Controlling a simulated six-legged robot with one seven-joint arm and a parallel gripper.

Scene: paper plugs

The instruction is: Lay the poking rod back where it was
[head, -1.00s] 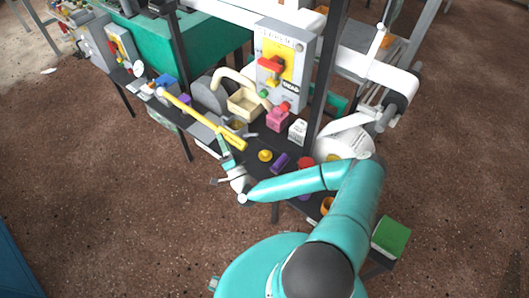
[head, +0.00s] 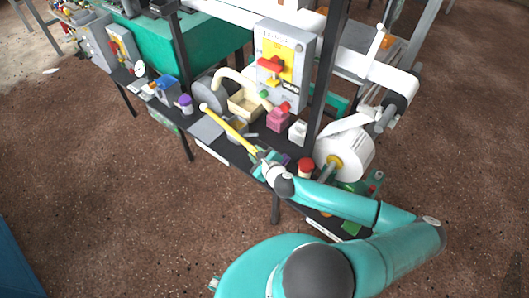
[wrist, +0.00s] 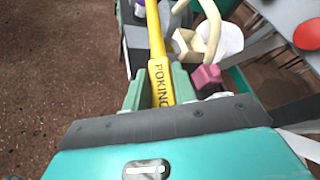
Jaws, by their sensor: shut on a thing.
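The poking rod is a yellow stick with a pale round knob at its far end; in the head view the rod (head: 228,127) points up and left over the dark bench (head: 222,151). My gripper (head: 264,158) is shut on its near end, above the bench's front part. In the wrist view the rod (wrist: 154,38) runs away from me between the two green fingers of my gripper (wrist: 160,92). The letters "POKING" show on its grip. I cannot tell whether the rod touches the bench.
Behind the rod stand a cream tray with a curved handle (head: 242,107) and a pink block (head: 277,120). A grey panel box (head: 296,47) stands at the back. A dark post (head: 325,85) and a white paper roll (head: 352,153) are to the right. The floor in front is clear.

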